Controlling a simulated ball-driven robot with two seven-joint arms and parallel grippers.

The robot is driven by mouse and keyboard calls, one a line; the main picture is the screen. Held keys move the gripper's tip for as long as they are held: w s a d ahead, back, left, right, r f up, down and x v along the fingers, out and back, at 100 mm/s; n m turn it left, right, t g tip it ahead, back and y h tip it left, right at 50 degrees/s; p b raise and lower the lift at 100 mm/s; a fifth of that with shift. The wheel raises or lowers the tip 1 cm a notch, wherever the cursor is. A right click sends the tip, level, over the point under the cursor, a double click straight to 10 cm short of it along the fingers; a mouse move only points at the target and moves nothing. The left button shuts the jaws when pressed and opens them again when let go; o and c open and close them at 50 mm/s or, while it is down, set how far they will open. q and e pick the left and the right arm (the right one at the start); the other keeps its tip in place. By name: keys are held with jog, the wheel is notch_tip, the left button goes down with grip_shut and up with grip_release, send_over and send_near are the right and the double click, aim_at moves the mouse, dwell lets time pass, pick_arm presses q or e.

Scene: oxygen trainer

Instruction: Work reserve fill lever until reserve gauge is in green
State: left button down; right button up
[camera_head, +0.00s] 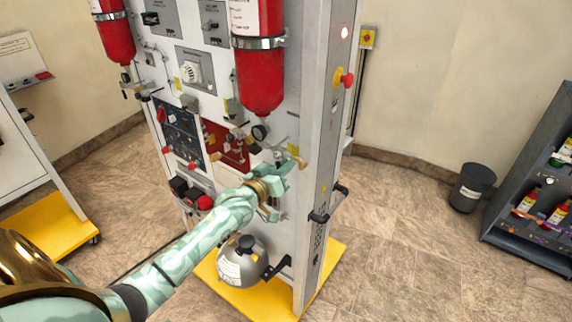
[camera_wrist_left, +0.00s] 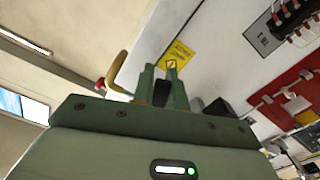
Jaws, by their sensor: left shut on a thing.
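My left gripper (camera_head: 286,172) reaches the right part of the white panel's front face, below the red cylinder. It is shut on what looks like the reserve fill lever; the gripped part is mostly hidden by the fingers. A brass-coloured piece (camera_head: 298,160) shows just above the fingertips in the head view. In the left wrist view the fingers (camera_wrist_left: 159,84) are close together with something dark between them, and a curved brass-coloured piece (camera_wrist_left: 117,70) stands beside them. My right gripper is out of view.
A red cylinder (camera_head: 259,80) hangs above the gripper. A round grey tank (camera_head: 242,263) sits below my forearm on the yellow base (camera_head: 325,272). A dark bin (camera_head: 472,188) stands right; floor between is clear.

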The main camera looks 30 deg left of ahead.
pick_arm(q)
jog(key=shift+a+f+m+p, duration=0.1)
jog(key=shift+a+m+p, duration=0.2)
jog(key=shift+m, duration=0.75)
jog(key=shift+a+f+m+p, duration=0.15)
jog(key=shift+a+m, duration=0.25)
jog(key=shift+m, duration=0.65)
jog(key=shift+r, duration=0.1)
jog(key=c, duration=1.4)
grip_release()
jog(key=shift+w, duration=0.1)
jog(key=s+a, duration=0.1)
jog(key=s, duration=1.5)
jog(key=shift+s+a+b, duration=0.15)
jog(key=shift+a+b, duration=0.05)
jog(key=shift+b, duration=0.15)
